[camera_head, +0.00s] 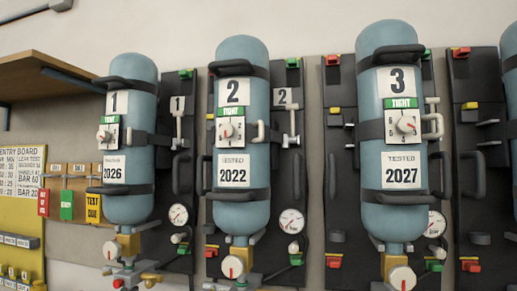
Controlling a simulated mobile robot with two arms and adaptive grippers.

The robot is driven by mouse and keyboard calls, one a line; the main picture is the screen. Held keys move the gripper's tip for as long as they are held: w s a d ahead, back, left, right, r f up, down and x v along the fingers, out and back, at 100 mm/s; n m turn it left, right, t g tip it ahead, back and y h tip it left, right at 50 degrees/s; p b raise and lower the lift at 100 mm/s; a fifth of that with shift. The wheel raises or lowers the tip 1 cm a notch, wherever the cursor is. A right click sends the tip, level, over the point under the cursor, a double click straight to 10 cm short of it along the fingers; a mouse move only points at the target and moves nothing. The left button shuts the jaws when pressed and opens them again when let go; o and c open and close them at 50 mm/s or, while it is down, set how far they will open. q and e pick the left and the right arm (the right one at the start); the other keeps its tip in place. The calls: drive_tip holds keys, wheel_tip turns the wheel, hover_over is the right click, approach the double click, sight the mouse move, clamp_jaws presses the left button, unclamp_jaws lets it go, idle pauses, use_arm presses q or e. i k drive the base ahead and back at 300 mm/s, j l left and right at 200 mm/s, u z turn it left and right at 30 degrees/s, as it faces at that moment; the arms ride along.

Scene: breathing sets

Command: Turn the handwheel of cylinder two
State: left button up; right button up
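Cylinder two (257,100) is a blue-grey upright bottle in the middle left of the head view, with a "2" label, a green "TIGHT" tag and a "TESTED 2022" label. Below it is a brass valve (241,254) with a round white handwheel (233,266) bearing a red mark. The handwheel is near the bottom edge and faces me. A small white dial (229,130) with a red pointer sits under the "TIGHT" tag. Neither of my grippers is in view.
Cylinder one (129,208) stands to the left and cylinder three (395,217) to the right, both on dark back panels with gauges and hoses. A wooden shelf (45,68) and a yellow entry board (20,215) are at far left. Another cylinder is cut off at right.

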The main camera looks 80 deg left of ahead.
sight(233, 266)
drive_tip(key=u, duration=2.8)
